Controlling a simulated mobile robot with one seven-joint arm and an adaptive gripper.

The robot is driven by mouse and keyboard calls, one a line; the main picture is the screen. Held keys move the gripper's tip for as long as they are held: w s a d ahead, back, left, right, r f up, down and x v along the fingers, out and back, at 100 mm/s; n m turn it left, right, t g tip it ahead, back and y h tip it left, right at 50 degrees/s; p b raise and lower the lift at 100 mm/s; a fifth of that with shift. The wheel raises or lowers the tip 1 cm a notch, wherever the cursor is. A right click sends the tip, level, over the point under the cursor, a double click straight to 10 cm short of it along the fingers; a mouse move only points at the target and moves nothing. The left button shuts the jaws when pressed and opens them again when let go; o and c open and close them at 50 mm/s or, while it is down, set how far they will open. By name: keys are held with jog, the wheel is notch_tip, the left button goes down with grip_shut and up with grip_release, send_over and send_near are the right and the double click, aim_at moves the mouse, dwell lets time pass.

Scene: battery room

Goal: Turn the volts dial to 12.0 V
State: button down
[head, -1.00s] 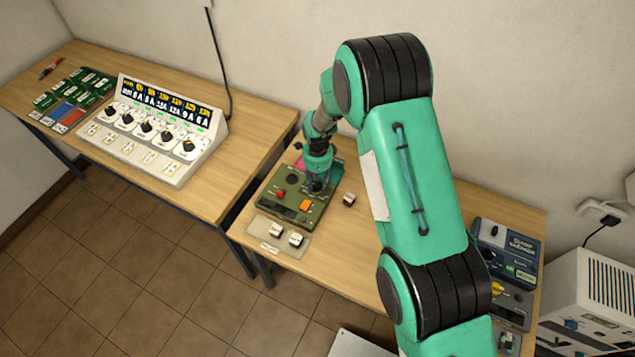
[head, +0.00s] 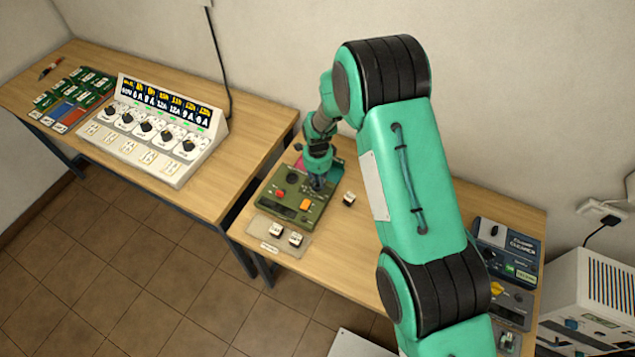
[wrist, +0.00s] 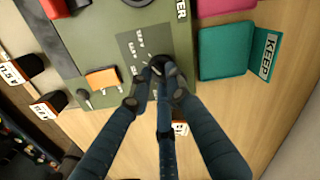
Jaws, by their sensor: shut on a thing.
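A green tester box (head: 291,212) stands on the right-hand table. My gripper (head: 318,184) reaches down onto its right part in the head view. In the wrist view my gripper (wrist: 160,82) is shut with its dark fingers around a small black dial (wrist: 158,66) on the green box (wrist: 95,35). Small white scale marks lie around the dial on a grey patch; I cannot read them surely, and the fingers hide the pointer. In the head view the dial is hidden by the gripper.
An orange switch (wrist: 103,78) sits close to the gripper on the box. A small block (head: 349,198) lies just right of the box, and two more blocks (head: 295,239) stand on a pad in front. A pink pad and a teal KEEP tray (wrist: 227,53) lie beside the box.

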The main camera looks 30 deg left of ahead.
aim_at(318, 183)
jog(key=shift+n, duration=0.3)
jog(key=n+b, duration=0.3)
jog(key=n, duration=0.2)
jog(key=shift+w+d, duration=0.1)
jog(key=shift+w, duration=0.05)
jog(key=n+b, duration=0.1)
jog(key=n, duration=0.5)
jog(key=shift+w+b, duration=0.15)
jog(key=shift+b, duration=0.25)
jog(key=shift+r, duration=0.1)
jog(key=c, duration=1.6)
grip_release()
jog(key=shift+c, duration=0.2)
jog(key=shift+r, duration=0.1)
notch_tip(318, 183, up, 12)
